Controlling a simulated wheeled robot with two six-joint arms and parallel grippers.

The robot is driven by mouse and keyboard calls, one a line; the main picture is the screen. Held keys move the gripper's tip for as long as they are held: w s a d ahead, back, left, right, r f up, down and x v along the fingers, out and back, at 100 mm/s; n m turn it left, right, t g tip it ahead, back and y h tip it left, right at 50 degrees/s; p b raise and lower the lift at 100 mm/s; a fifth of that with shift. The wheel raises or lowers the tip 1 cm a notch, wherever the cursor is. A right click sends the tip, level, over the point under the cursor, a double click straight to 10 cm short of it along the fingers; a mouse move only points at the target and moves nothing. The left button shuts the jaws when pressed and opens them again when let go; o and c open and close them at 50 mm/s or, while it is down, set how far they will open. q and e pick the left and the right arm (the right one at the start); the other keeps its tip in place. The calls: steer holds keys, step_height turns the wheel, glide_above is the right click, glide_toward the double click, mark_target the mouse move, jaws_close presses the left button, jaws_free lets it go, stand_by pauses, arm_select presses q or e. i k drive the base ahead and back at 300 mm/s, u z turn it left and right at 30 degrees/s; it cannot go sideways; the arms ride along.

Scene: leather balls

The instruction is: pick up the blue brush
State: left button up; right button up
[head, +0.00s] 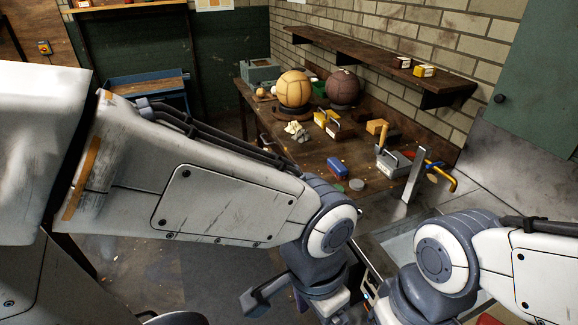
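The blue brush (337,167) lies on the wooden workbench (309,159), near its front edge, with a reddish strip along its lower side. My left gripper (265,296) is low in the head view, in front of the bench and well apart from the brush. Only a grey finger part of it shows clearly, and the rest is hidden behind my wrist. My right gripper (370,288) shows only in part at the lower middle, beside my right wrist, also apart from the brush. Neither gripper's opening can be made out.
A tan ball (294,89) and a dark brown ball (343,87) stand at the back. A grey metal box (393,163), a yellow-handled tool (441,174) and a white cloth (297,131) are nearby.

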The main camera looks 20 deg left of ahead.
mark_target(337, 169)
steer(key=u, duration=1.35)
steer(key=i, duration=2.5)
steer(key=z, duration=3.4)
